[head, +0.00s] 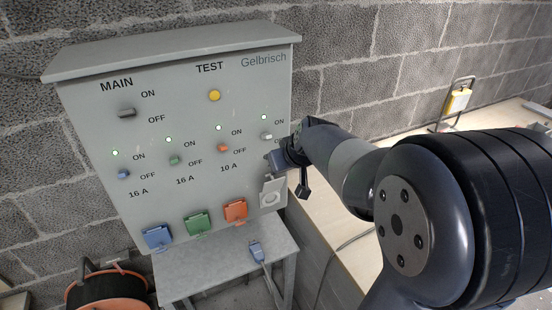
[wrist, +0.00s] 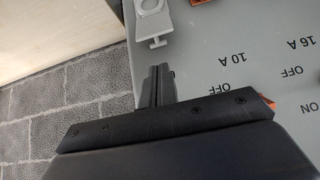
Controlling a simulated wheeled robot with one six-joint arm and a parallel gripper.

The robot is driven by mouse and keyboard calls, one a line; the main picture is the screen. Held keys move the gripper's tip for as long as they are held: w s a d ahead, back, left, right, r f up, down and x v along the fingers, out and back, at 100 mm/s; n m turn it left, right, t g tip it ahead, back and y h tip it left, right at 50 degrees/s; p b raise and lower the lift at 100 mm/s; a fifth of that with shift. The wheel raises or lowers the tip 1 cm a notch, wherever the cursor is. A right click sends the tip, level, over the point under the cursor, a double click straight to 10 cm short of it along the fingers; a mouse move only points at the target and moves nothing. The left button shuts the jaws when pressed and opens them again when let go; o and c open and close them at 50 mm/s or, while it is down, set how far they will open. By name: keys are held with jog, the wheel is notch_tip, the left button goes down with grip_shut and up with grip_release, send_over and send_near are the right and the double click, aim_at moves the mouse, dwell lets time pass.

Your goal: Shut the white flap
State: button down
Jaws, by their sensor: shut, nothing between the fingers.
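The white flap (head: 273,184) is on the white socket at the lower right of the grey panel. The socket's round face shows below it, so the flap appears to stand open, raised at the top. In the wrist view the white flap (wrist: 157,42) is a small pale piece at the end of the ringed socket plate, near the top. My gripper (head: 272,160) is shut and empty, just above the white socket in the head view. In the wrist view its fingertips (wrist: 158,72) are close to the flap, with a small visible gap; contact cannot be told.
Blue (head: 157,237), green (head: 198,223) and orange (head: 235,211) sockets line the panel's bottom left of the white one. A white switch (head: 266,136) is above my gripper. A grey shelf (head: 195,279) holds a blue plug (head: 256,251). A cable reel (head: 105,287) stands lower left.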

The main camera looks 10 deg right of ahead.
aim_at(271, 182)
jog(key=p+x, duration=0.1)
jog(key=x, duration=0.8)
jog(key=shift+w+a+f, duration=0.1)
jog(key=shift+f, duration=0.15)
jog(key=shift+f+b, duration=0.2)
jog(key=shift+b, duration=0.4)
